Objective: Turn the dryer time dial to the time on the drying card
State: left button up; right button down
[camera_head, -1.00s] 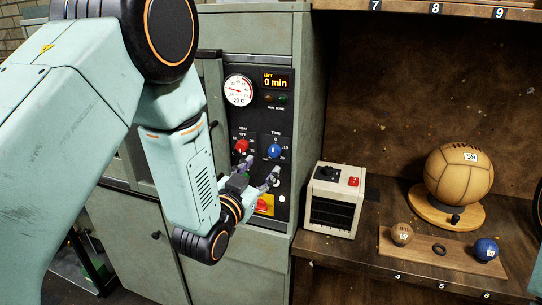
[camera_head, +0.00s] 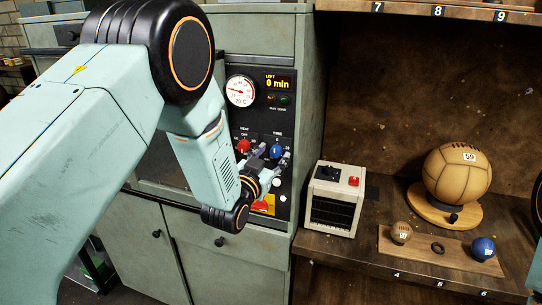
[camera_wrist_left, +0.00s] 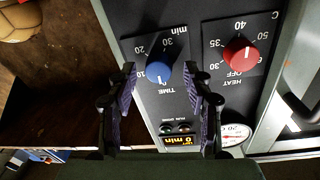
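The blue time dial (camera_head: 276,151) is on the dryer's dark control panel, under the word TIME. In the left wrist view the dial (camera_wrist_left: 158,72) appears upside down, with 10, 20 and 30 around it and a white mark toward the TIME label. The orange display (camera_head: 278,84) reads 0 min. My left gripper (camera_head: 272,154) is at the dial. In the left wrist view my left gripper's fingers (camera_wrist_left: 163,72) are apart, one on each side of the dial, with gaps showing. I see no drying card. My right gripper is out of view.
The red heat dial (camera_head: 243,146) is close beside the time dial. A round gauge (camera_head: 240,91) is above, and a yellow-and-red switch (camera_head: 264,204) is below. A cream box (camera_head: 335,199) stands on the wooden bench to the right, near several balls.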

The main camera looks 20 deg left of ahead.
pick_arm(q)
jog(key=shift+w+d, duration=0.15)
jog(key=shift+d, duration=0.05)
jog(key=c, duration=0.3)
jog(key=shift+a, duration=0.25)
jog(key=c, duration=0.4)
jog(key=shift+d, duration=0.15)
grip_shut()
